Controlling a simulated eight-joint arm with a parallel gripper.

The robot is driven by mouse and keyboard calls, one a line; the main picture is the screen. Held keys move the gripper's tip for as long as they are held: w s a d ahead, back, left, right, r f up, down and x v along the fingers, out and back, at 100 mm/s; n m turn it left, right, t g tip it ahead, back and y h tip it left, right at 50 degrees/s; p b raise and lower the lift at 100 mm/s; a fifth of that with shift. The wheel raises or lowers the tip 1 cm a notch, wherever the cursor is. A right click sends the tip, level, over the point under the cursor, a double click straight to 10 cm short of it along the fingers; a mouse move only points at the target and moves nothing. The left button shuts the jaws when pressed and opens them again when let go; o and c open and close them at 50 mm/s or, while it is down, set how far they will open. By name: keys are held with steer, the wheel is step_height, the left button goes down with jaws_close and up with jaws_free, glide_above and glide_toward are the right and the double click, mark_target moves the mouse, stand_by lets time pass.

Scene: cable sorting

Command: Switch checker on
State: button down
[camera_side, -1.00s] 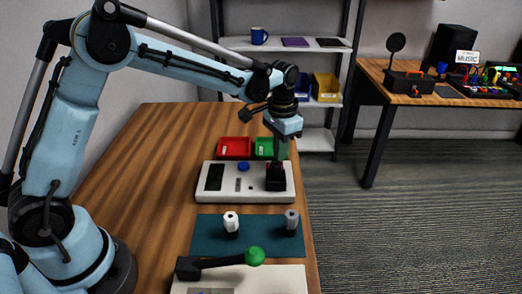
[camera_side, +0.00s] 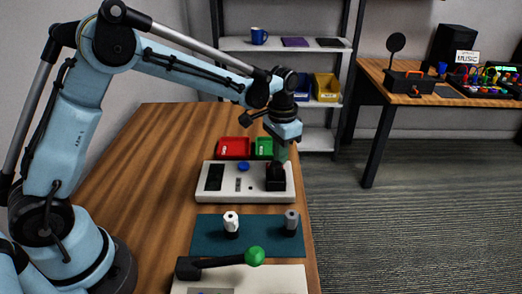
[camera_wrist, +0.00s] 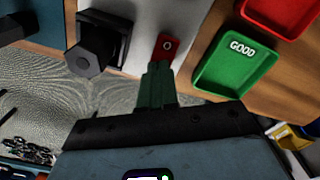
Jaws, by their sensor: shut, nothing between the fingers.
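The checker (camera_side: 246,197) is a pale box on the table with a dark panel, a blue button and a black block (camera_side: 276,180) on its right end. In the wrist view, its red rocker switch (camera_wrist: 168,46), marked O, sits on the pale top (camera_wrist: 150,20) beside a black hexagonal fitting (camera_wrist: 97,42). My gripper (camera_side: 281,155) is low over the checker's far right end, behind the black block, which hides its tips in the side view. In the wrist view, my gripper's green fingers (camera_wrist: 156,70) are shut and empty, tips at the switch's near edge; contact cannot be told.
A red tray (camera_side: 234,140) and a green tray (camera_wrist: 205,84) marked GOOD lie behind the checker. A teal mat (camera_side: 260,246) in front holds a white and a grey connector. A lever with a green ball (camera_side: 254,256) stands nearest.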

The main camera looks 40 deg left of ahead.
steer(key=shift+f, duration=0.3)
steer(key=shift+r, duration=3.55)
steer(key=s+a+r+n+t, duration=0.1)
steer(key=s+t, duration=0.2)
steer(key=s, duration=0.6)
steer(key=s+a+r+n+t, duration=0.2)
steer(key=s+t, duration=0.2)
steer(key=s, duration=0.5)
steer(key=shift+a, duration=0.3)
